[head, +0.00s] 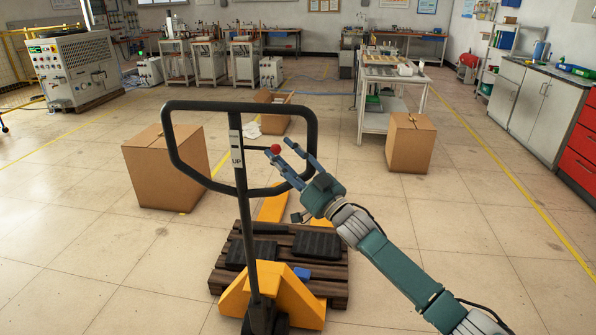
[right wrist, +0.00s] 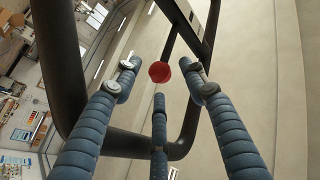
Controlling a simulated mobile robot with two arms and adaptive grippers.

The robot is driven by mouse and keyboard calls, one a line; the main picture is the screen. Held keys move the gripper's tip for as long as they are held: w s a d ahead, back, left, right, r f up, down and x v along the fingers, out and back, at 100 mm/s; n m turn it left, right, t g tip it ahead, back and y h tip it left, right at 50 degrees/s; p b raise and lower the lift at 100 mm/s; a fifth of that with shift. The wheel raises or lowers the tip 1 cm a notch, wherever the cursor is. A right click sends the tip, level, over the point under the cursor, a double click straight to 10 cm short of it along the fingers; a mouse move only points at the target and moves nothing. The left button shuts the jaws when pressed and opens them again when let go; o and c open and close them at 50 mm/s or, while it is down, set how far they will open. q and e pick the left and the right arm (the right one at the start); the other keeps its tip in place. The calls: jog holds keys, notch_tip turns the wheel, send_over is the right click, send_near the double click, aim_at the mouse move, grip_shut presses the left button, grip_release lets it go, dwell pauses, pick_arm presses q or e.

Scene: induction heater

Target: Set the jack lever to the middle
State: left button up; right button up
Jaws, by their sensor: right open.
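The yellow pallet jack (head: 272,285) stands in front of me with its black loop handle (head: 315,143) upright. The jack lever shows as a red knob (head: 276,149) inside the loop, near a label reading "UP" on the post. My right gripper (head: 284,156) is open and reaches into the loop from the right, its fingers at the knob. In the right wrist view the red knob (right wrist: 160,72) sits between the spread blue fingers, just beyond their tips, with no clear contact. My left gripper is not in view.
A dark wooden pallet (head: 338,283) with black cases lies on the forks. Cardboard boxes (head: 166,168) stand left and right (head: 410,142) of the jack. A white table (head: 393,74) stands behind. Floor to both sides is mostly clear.

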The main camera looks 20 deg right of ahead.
jog(key=v, duration=0.9)
